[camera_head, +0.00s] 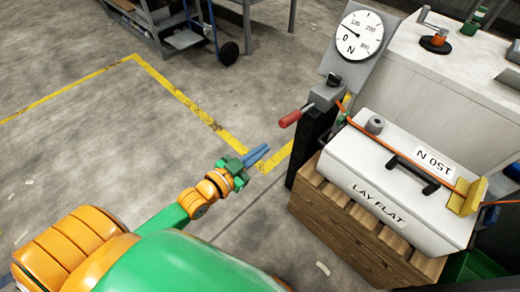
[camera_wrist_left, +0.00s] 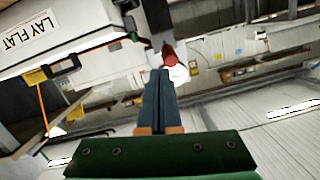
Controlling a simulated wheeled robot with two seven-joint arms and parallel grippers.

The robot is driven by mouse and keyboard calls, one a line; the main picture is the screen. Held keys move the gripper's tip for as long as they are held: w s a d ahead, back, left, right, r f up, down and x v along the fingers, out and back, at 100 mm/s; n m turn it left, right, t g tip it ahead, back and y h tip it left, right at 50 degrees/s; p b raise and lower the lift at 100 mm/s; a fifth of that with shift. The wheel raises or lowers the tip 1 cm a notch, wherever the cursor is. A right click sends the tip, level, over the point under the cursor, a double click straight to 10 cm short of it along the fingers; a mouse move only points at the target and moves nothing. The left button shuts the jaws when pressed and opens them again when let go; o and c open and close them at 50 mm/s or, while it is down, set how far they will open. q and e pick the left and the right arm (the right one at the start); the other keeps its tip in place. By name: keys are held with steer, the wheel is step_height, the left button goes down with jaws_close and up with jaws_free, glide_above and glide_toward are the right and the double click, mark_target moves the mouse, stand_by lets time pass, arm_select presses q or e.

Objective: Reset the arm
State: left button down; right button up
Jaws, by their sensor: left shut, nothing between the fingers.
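My left arm comes in from the lower left of the head view. Its gripper (camera_head: 257,155) is shut and empty, with blue-grey fingers together over the grey floor. In the left wrist view the same fingers (camera_wrist_left: 159,90) point away, pressed together with nothing between them. A red-handled lever (camera_head: 290,118) on a dark post stands just right of and beyond the fingertips, apart from them in the head view. The red handle (camera_wrist_left: 168,54) shows past the fingertips in the wrist view. My right gripper is not in view.
A white case (camera_head: 395,205) marked "LAY FLAT" rests on a wooden crate (camera_head: 345,225) at the right. A round dial gauge (camera_head: 358,35) tops the post. An orange strap crosses the case. A trolley (camera_head: 185,38) stands at the back. Open floor with yellow lines (camera_head: 185,95) lies left.

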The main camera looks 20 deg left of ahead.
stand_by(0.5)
arm_select(q)
steer(key=s+a+f+n+g+y, duration=0.15)
steer(key=s+f+g, duration=0.35)
steer(key=f, duration=0.7)
steer(key=s+a+f+n+g+y, duration=0.1)
steer(key=s+a+f+g+y, duration=0.15)
steer(key=s+f, duration=0.65)
steer(key=s+f+g, duration=0.3)
steer(key=s+f, duration=0.4)
steer(key=f, duration=0.3)
steer(key=s+d+f+g, duration=0.2)
steer(key=s+f+g, duration=0.2)
steer(key=s, duration=0.6)
step_height(320, 180, up, 19)
steer(key=s+p, duration=0.1)
steer(key=p, duration=1.7)
steer(key=shift+n+y, duration=0.4)
steer(key=shift+n, duration=0.05)
steer(key=shift+s+a+f+p, duration=0.1)
steer(key=shift+a+p, duration=0.05)
steer(key=shift+p, duration=0.15)
